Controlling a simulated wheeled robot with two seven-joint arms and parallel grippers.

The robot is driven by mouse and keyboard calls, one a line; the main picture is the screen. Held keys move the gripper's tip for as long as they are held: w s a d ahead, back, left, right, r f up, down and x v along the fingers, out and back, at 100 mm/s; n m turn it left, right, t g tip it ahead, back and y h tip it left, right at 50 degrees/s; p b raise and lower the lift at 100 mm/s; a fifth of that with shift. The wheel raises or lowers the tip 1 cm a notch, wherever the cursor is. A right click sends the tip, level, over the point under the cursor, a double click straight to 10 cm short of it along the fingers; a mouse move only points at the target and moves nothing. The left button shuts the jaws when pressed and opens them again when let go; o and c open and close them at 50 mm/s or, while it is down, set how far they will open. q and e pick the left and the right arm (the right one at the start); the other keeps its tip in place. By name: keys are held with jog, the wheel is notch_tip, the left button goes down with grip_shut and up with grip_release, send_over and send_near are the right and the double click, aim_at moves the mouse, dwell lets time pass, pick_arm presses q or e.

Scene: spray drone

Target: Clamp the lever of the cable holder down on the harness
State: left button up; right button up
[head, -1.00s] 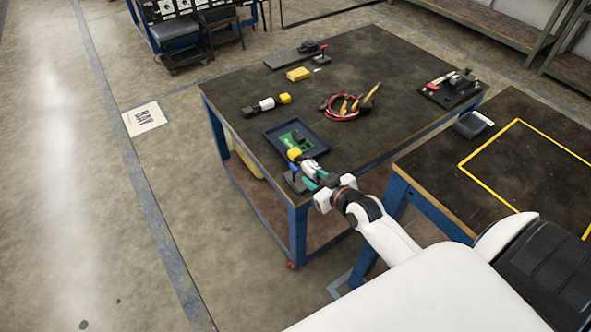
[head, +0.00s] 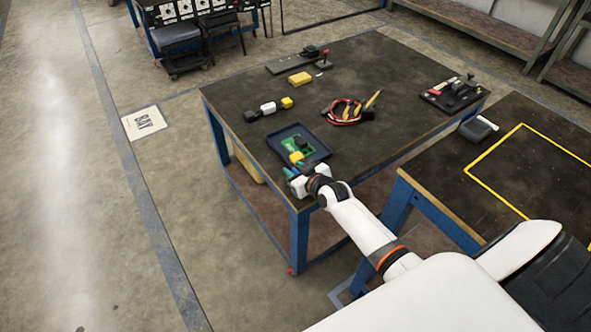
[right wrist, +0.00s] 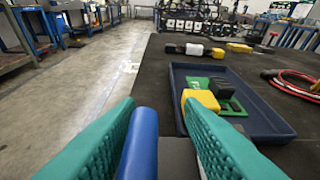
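My right gripper (head: 291,178) is at the near left corner of the dark work table, beside a tray. In the right wrist view its teal fingers (right wrist: 158,118) are spread apart. A blue rounded bar (right wrist: 138,145) and a dark grey block (right wrist: 177,158) show between them, the bar close to the left finger; I cannot tell whether they touch. A bundle of red and black cables with yellow parts (head: 350,111), which looks like the harness, lies mid-table. I cannot tell for certain which fixture is the cable holder. My left gripper is out of view.
The dark blue tray (head: 317,146) holds a green board (right wrist: 228,98) and a yellow block (right wrist: 201,100). A black, white and yellow tool (head: 268,108), a yellow block (head: 300,78), a back fixture (head: 285,65) and a right fixture (head: 455,94) stand apart. A yellow-outlined table (head: 480,190) is at right.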

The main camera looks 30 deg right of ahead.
grip_shut()
jog(key=shift+d+f+m+y+b, duration=0.35)
jog(key=shift+d+m+b, duration=0.2)
jog(key=shift+b, duration=0.65)
jog(key=shift+d+r+m+y+b, duration=0.1)
jog(key=shift+r+m+y+b, duration=0.05)
jog(key=shift+m+y+b, duration=0.2)
grip_release()
jog(key=p+v, duration=0.1)
jog(key=v, duration=1.1)
jog(key=shift+r+p, duration=0.15)
jog(key=shift+p, duration=0.25)
